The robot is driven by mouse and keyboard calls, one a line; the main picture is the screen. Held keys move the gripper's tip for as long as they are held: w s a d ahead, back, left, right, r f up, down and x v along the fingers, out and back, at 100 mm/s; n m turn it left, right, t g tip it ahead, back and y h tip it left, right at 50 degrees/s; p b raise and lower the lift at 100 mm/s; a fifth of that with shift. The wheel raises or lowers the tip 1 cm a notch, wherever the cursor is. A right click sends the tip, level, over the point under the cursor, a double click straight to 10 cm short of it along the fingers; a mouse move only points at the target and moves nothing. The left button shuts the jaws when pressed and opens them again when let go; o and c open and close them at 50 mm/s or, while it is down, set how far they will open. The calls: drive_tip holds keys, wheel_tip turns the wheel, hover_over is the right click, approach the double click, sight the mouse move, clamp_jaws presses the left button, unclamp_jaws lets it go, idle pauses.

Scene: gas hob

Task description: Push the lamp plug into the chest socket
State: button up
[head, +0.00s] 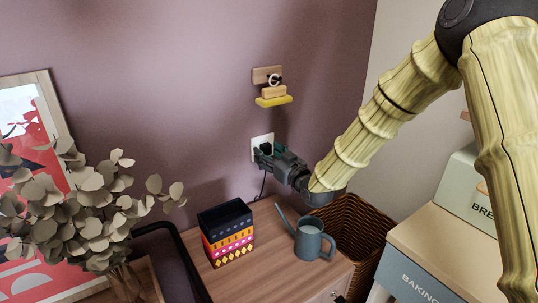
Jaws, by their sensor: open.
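The white wall socket plate (257,143) is on the mauve wall above the wooden chest top (232,280). A dark plug (266,148) shows at the plate, largely covered by my gripper. Whether its pins are fully in cannot be told. A dark cord (263,186) hangs down from there towards the chest. My gripper (267,158) is open, with its fingers at the plug, close to the plate. I cannot tell whether the fingers touch the plug.
A patterned box (227,237) and a grey watering can (308,242) stand on the chest below my gripper. A wicker basket (352,232) is right of it. A small wall shelf (272,88) sits above the socket. A leafy plant (85,205) fills the left.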

drive_tip(key=v, duration=1.2)
